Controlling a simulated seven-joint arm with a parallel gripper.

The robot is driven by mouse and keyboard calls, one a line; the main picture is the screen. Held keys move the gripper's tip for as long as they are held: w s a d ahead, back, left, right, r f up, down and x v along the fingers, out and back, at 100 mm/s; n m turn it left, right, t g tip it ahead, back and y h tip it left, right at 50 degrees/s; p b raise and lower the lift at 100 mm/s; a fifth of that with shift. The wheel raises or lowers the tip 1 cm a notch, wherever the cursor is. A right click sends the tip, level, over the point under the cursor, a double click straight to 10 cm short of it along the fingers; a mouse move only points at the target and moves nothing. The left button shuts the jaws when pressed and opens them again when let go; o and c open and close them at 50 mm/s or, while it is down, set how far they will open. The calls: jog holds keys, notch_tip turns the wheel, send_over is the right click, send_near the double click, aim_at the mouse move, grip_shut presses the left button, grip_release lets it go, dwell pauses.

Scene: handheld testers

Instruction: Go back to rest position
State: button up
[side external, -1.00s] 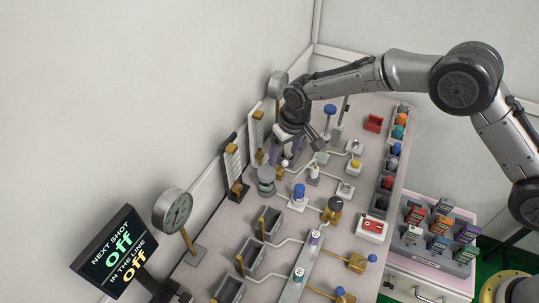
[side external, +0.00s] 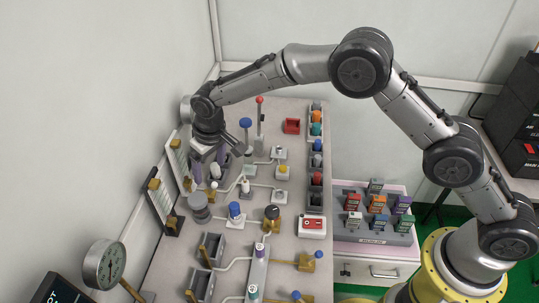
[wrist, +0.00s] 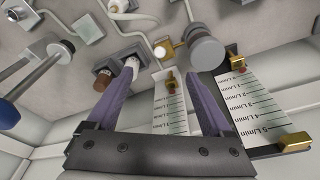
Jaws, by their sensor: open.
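My gripper (side external: 209,170) is at the left back of the bench (side external: 262,185), low among the fittings by the wall. In the wrist view its purple fingers (wrist: 157,86) are apart, with nothing held between them. A white-tipped fitting (wrist: 131,68) shows just beyond the left fingertip; I cannot tell whether they touch. A printed flow scale (wrist: 168,108) stands between the fingers in that view, and a second scale (wrist: 252,102) is at the right. My gripper hides part of the fittings behind it in the side view.
A grey round cap (side external: 199,207) and a blue knob (side external: 236,211) stand in front of my gripper. A tall blue-topped lever (side external: 245,123) and red-topped lever (side external: 259,100) rise to its right. A gauge (side external: 104,262) is at front left. A cartridge tray (side external: 371,234) lies right.

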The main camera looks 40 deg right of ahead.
jog(key=d+r+m+t, duration=0.1)
jog(key=d+r, duration=0.4)
jog(key=r, duration=0.4)
jog(key=d+r+m+t, duration=0.1)
jog(key=d+r, duration=0.3)
jog(key=r, duration=0.5)
jog(key=s+d+r+m+t, duration=0.1)
jog(key=s+d+r+t, duration=0.1)
jog(key=s+d+r, duration=0.85)
jog(key=s+d, duration=0.3)
jog(key=s, duration=0.4)
jog(key=s+d+r, duration=0.2)
jog(key=s+d, duration=0.2)
jog(key=s, duration=0.4)
jog(key=s+d+f, duration=0.1)
jog(key=s+f, duration=0.9)
jog(key=s, duration=0.2)
jog(key=shift+g+h, duration=0.3)
jog(key=shift+g, duration=0.1)
